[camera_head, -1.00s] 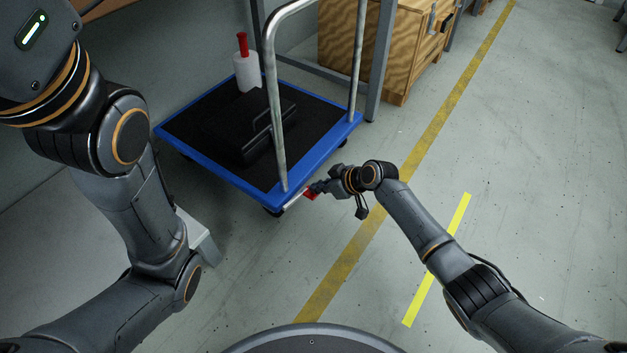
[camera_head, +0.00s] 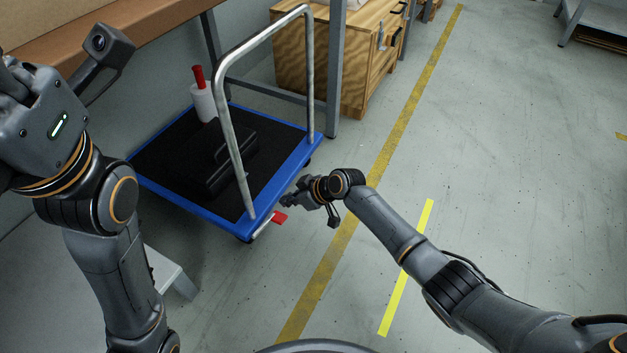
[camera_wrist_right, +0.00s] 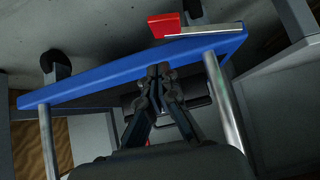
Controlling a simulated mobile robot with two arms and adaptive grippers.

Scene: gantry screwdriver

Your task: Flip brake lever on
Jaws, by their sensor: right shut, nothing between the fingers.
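The brake lever (camera_head: 279,217) is a red pedal on a metal bar at the near corner of the blue-edged cart (camera_head: 187,210). In the right wrist view the red pedal (camera_wrist_right: 167,24) is at the top, above the blue edge (camera_wrist_right: 110,76). My right gripper (camera_head: 284,202) is beside the cart's near right corner, close to the pedal and apart from it. In the right wrist view its fingertips (camera_wrist_right: 158,70) are together and hold nothing. In the head view my left arm shows at the left, but I cannot make out its fingers.
The cart's metal handle (camera_head: 228,119) rises on its right side. A black toolbox (camera_head: 232,160) and a white bottle with a red top (camera_head: 203,100) stand on the cart. A wooden crate (camera_head: 345,75) is behind. The floor to the right is clear.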

